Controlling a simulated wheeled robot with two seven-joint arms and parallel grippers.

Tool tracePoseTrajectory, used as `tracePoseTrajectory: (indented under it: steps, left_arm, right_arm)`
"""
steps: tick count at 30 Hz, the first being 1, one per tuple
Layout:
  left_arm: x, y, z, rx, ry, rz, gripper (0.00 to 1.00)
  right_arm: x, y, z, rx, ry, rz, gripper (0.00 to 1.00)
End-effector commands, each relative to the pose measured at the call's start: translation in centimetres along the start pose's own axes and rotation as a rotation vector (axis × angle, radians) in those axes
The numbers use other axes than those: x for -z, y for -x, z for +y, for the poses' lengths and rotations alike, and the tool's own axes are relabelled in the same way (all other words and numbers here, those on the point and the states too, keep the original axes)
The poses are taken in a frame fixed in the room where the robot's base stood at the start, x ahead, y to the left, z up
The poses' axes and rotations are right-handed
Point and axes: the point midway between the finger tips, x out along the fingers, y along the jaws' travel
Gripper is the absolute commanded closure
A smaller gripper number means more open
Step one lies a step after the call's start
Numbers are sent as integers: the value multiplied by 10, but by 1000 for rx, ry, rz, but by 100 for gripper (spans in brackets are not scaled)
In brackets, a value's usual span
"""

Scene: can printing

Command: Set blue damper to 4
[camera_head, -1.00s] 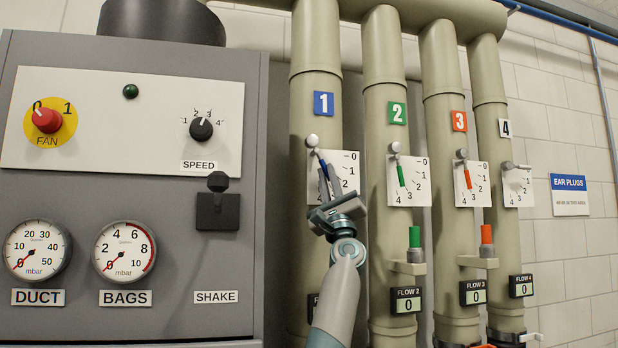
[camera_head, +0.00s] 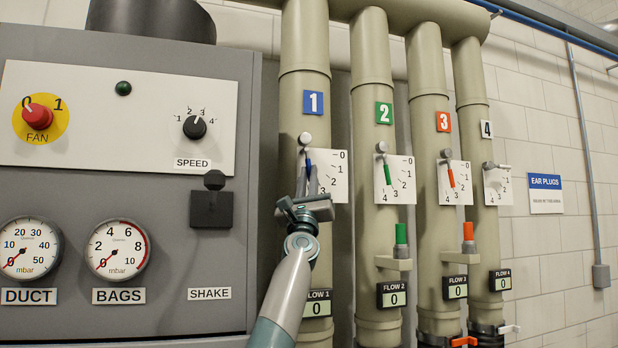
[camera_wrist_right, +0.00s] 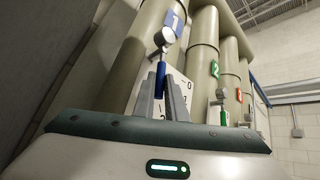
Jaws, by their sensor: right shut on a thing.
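The blue damper lever (camera_head: 308,162) hangs from a pivot knob on pipe 1, pointing almost straight down. It stands over its white scale plate (camera_head: 335,170), which shows marks 0 to 3; the area around 4 is covered by my gripper. My right gripper (camera_head: 307,180) is at the lower end of the blue lever, fingers pointing up, shut on it. In the right wrist view the blue lever (camera_wrist_right: 160,75) rises from between the two grey fingers (camera_wrist_right: 166,92). My left gripper is not in view.
The grey control cabinet (camera_head: 235,280) with fan, speed and shake controls stands close to the left of my arm. FLOW 1 display (camera_head: 317,303) reads 0.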

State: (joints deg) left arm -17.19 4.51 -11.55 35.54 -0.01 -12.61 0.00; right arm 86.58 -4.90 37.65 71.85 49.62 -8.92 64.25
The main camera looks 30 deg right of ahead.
Motion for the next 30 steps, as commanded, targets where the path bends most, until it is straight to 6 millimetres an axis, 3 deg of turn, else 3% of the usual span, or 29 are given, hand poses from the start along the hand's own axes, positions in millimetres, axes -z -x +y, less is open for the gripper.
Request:
tracePoseTrajectory:
  steps: [1, 3, 17, 23, 30]
  left_arm:
    - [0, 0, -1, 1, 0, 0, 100]
    - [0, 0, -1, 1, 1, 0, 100]
    - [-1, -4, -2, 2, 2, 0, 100]
    - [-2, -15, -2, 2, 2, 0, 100]
    - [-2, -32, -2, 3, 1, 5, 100]
  right_arm:
    - [2, 1, 1, -1, -1, 3, 81]
    - [2, 1, 1, -1, -1, 2, 70]
    - [0, 7, 0, 0, -1, -1, 70]
    - [2, 28, 2, 0, -2, 0, 70]
    - [2, 69, 1, 0, -3, 0, 70]
